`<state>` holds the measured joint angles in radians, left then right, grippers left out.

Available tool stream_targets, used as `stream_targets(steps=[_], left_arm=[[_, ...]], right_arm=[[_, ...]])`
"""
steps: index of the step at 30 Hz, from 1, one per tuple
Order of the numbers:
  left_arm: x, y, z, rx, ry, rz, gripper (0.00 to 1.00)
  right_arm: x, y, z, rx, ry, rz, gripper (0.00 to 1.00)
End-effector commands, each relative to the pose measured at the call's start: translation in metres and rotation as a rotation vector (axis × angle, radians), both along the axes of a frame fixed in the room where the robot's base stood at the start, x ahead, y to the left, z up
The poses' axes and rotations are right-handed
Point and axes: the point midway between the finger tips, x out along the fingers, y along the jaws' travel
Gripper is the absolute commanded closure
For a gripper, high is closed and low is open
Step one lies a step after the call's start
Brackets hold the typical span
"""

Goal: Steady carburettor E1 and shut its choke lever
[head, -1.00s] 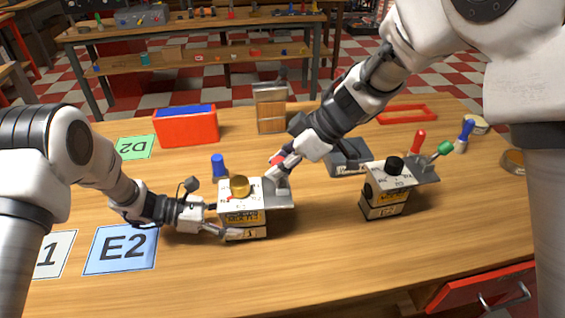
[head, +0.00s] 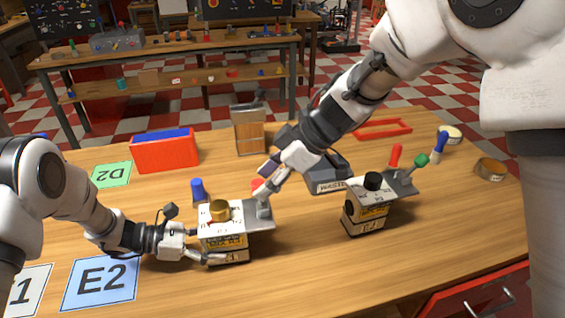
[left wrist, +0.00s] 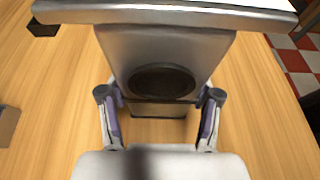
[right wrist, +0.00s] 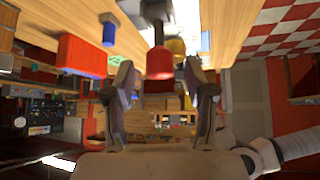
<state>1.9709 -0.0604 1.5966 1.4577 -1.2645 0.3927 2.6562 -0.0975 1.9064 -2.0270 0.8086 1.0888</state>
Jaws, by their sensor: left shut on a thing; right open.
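A carburettor with a gold cap (head: 221,240) stands upright on the bench. Its label is too small to read surely as E1. My left gripper (head: 198,247) is shut on its lower body. In the left wrist view the fingers (left wrist: 160,98) flank the grey body and its dark round bore (left wrist: 164,81). A lever with a red knob (head: 256,184) rises from its top plate, partly hidden by my right gripper (head: 268,182). In the right wrist view the red knob (right wrist: 159,62) shows between the open fingers (right wrist: 158,75); I cannot tell whether they touch it.
A black-capped carburettor (head: 366,216) stands to the right, with red, green and blue handles near it. The E2 mat (head: 75,298) lies front left.

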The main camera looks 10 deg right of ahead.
Motion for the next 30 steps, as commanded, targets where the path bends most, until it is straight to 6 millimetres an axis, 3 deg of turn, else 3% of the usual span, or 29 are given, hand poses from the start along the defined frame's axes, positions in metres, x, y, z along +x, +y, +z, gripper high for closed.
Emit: stream_targets(steps=[6, 12, 30], left_arm=[[0.000, 0.000, -0.001, 0.001, 0.001, 0.000, 0.67], [0.000, 0.000, -0.001, 0.001, 0.001, 0.000, 0.67], [0.000, 0.000, -0.001, 0.001, 0.001, 0.000, 0.67]], right_arm=[[-0.011, -0.034, 0.046, 0.005, -0.004, 0.000, 0.45], [-0.018, -0.053, 0.069, 0.001, -0.002, 0.000, 0.45], [-0.020, -0.055, 0.071, 0.000, 0.001, 0.001, 0.45]])
